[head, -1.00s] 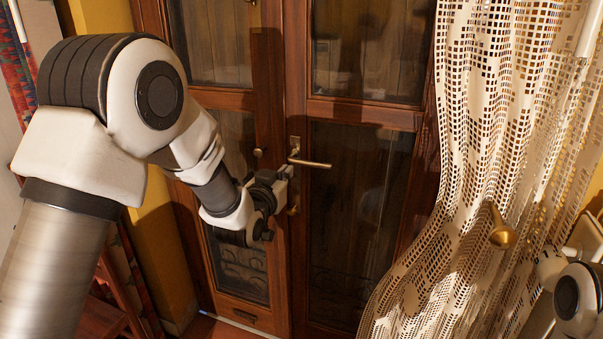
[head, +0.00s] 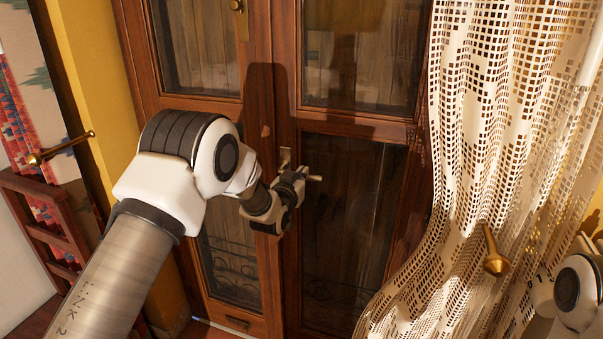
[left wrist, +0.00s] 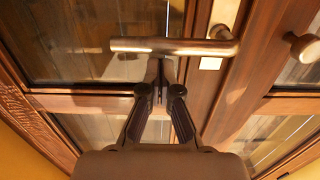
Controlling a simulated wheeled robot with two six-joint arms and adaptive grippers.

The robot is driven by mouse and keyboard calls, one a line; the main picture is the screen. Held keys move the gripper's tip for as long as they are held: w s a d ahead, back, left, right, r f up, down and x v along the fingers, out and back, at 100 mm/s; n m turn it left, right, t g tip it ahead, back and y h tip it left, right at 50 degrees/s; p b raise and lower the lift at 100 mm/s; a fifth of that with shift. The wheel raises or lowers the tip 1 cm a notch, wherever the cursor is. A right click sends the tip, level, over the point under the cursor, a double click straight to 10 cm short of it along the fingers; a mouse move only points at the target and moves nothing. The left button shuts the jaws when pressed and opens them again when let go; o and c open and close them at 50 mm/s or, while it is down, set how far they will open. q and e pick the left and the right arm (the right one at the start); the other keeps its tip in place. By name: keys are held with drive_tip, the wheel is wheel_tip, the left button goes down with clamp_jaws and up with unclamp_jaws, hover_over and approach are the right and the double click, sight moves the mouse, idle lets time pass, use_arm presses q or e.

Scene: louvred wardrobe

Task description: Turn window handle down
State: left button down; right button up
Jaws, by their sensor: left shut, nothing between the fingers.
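The window handle (head: 315,178) is a metal lever on a small plate (head: 285,157) on the wooden door frame. It sticks out roughly level to the right in the head view, and my gripper hides its middle. In the left wrist view the whole lever (left wrist: 140,45) lies across the top, with its bend at the right. My left gripper (left wrist: 160,82) is shut and empty. Its fingertips are right at the middle of the lever; I cannot tell whether they touch it. It also shows in the head view (head: 297,182). My right gripper is out of view.
The glazed wooden doors (head: 350,220) are closed. A lace curtain (head: 480,150) hangs at the right, with a brass holdback (head: 494,255) in front. Another brass holdback (head: 62,148) is on the left. A round knob (left wrist: 305,47) sits near the handle.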

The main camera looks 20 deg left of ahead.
use_arm(q)
drive_tip(key=shift+f, duration=0.15)
drive_tip(key=shift+d+f+m+b, duration=0.1)
drive_tip(key=shift+m+b, duration=0.2)
drive_tip(key=shift+b, duration=0.1)
drive_tip(key=shift+f, duration=0.25)
drive_tip(key=a+f+m+y+b, duration=0.1)
drive_tip(key=a+f+m+b, duration=0.4)
drive_tip(key=f+m+b, duration=0.4)
drive_tip(key=shift+a+m+t+b, duration=0.35)
drive_tip(key=shift+m+b, duration=1.25)
drive_tip(key=shift+m, duration=1.7)
drive_tip(key=shift+w, duration=0.1)
